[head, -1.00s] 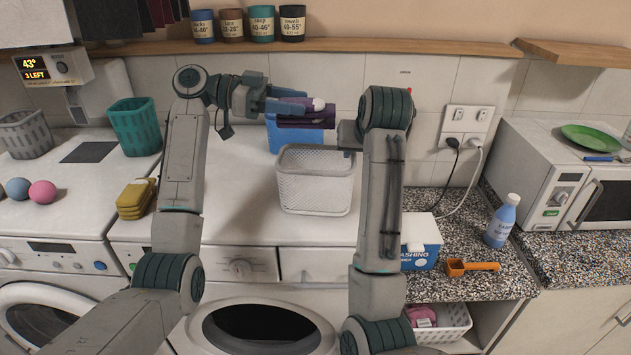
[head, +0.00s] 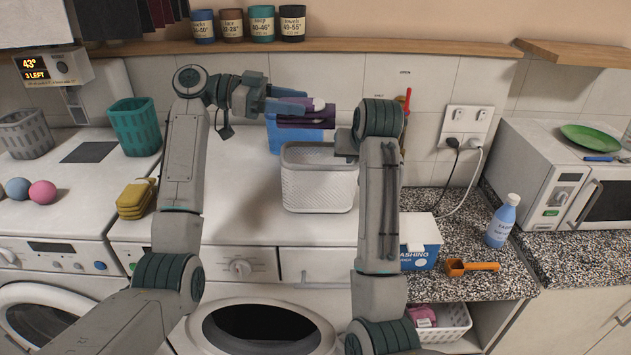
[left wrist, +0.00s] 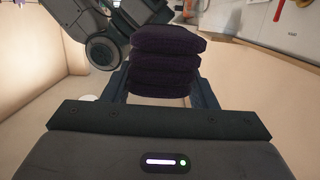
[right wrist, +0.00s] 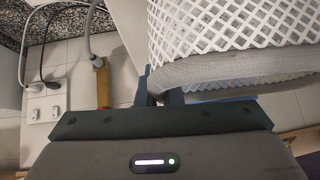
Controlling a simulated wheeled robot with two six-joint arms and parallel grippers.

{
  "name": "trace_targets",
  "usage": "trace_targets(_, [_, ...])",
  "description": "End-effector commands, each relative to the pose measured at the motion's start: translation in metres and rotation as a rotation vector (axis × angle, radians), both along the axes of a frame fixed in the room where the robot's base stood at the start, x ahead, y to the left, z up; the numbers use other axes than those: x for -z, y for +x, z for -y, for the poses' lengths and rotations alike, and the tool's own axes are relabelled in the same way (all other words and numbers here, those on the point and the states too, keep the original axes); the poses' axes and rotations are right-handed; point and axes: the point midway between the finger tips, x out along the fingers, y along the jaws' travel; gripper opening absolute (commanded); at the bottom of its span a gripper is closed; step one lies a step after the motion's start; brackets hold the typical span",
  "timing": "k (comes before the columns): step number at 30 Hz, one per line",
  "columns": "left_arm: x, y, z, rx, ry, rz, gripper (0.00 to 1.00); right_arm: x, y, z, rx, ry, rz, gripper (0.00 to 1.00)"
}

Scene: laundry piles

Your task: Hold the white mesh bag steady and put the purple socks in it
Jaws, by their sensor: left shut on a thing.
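The purple socks (head: 305,122), a folded dark stack, are in my left gripper (head: 300,106), above the white mesh bag's back rim. In the left wrist view the socks (left wrist: 165,62) sit between the two fingers. The white mesh bag (head: 318,190) stands upright and open-topped on the white machine top. My right gripper (head: 347,143) is at the bag's right rim. In the right wrist view its fingers (right wrist: 160,88) are close together on the grey rim band of the bag (right wrist: 230,68). The bag's inside bottom is hidden in the head view.
A blue container (head: 275,137) stands behind the bag. Yellow folded cloths (head: 135,199) lie at the left. A white-and-blue box (head: 421,243), an orange scoop (head: 470,266) and a blue bottle (head: 503,222) are on the speckled counter.

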Motion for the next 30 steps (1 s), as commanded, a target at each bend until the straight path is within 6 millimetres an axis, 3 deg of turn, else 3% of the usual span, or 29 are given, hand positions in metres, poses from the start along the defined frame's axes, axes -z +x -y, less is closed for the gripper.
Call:
trace_targets(24, [-0.0001,0.0,-0.0001,0.0,0.0,0.0,0.3,0.002,-0.0057,-0.0074,-0.003,-0.047,0.044,0.0])
trace_targets(27, [-0.0001,0.0,-0.0001,0.0,0.0,0.0,0.3,0.0026,-0.006,-0.0085,-0.005,-0.046,0.043,0.22])
trace_targets(30, [-0.0001,0.0,-0.0001,0.0,0.0,0.0,0.3,0.0033,-0.0062,-0.0087,-0.005,-0.046,0.042,0.22])
